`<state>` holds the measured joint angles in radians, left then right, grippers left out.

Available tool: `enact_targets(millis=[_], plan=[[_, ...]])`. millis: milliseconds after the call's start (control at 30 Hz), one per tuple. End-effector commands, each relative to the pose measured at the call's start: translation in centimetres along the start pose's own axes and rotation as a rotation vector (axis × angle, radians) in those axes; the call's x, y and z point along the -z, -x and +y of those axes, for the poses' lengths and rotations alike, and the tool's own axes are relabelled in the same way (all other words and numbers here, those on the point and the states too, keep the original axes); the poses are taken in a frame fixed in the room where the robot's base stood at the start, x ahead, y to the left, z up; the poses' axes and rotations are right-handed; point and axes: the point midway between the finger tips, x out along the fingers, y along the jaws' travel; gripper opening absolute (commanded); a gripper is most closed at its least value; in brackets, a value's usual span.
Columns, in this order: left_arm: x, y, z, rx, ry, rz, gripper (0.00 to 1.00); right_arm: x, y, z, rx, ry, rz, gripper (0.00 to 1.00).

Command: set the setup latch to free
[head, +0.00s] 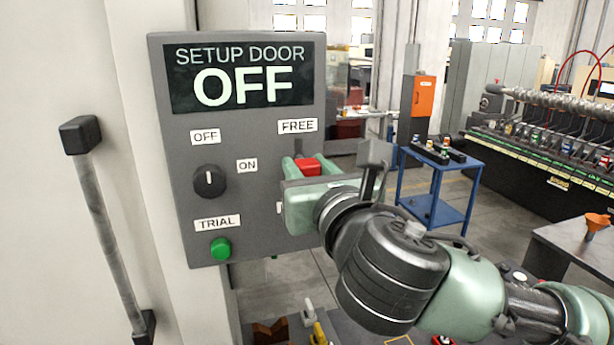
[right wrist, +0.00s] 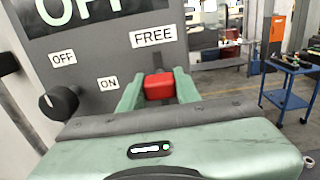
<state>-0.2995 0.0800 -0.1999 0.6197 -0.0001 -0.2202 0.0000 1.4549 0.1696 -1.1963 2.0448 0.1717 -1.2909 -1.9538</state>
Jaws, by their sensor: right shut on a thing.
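The setup latch shows as a red handle (head: 308,167) on the grey control panel, just below the FREE label (head: 297,126). It also shows in the right wrist view as a red block (right wrist: 158,86) under that label. My right gripper (head: 306,168) is shut on the red latch, with one green finger on each side of it. The lower label and the lower part of the latch are mostly hidden behind the gripper. The panel's screen (head: 242,78) reads SETUP DOOR OFF. My left gripper is not in view.
A black knob (head: 209,182) with OFF and ON labels and a green TRIAL button (head: 220,248) are left of the gripper. A door handle (head: 108,230) stands farther left. A blue cart (head: 436,180) and a machine are behind at right.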

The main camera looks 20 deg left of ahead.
Motion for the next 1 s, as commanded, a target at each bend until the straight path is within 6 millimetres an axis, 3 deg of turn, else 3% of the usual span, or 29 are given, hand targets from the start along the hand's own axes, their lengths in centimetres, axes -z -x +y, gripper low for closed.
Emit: enact_targets(millis=[33,100,367,400,467,500,833,1000], plan=[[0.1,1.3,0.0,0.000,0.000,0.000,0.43,-1.8,0.0,-0.1,0.002,0.001,-0.003,0.00],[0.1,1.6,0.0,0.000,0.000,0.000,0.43,-2.4,0.0,-0.1,0.002,0.001,-0.003,0.00],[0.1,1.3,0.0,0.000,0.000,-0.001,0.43,-2.4,0.0,-0.1,0.001,-0.001,-0.008,0.00],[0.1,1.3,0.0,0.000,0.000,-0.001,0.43,-2.4,0.0,-0.1,0.001,-0.001,-0.009,0.35],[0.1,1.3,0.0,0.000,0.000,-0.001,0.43,-2.4,0.0,-0.1,0.002,0.000,-0.009,0.52],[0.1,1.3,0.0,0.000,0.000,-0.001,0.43,-2.4,0.0,-0.1,0.002,0.000,-0.008,0.55],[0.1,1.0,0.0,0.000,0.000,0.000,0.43,-2.0,0.3,0.0,0.001,0.000,-0.003,0.55],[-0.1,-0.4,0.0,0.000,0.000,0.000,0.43,-1.8,2.5,0.0,-0.001,0.002,-0.007,0.55]])
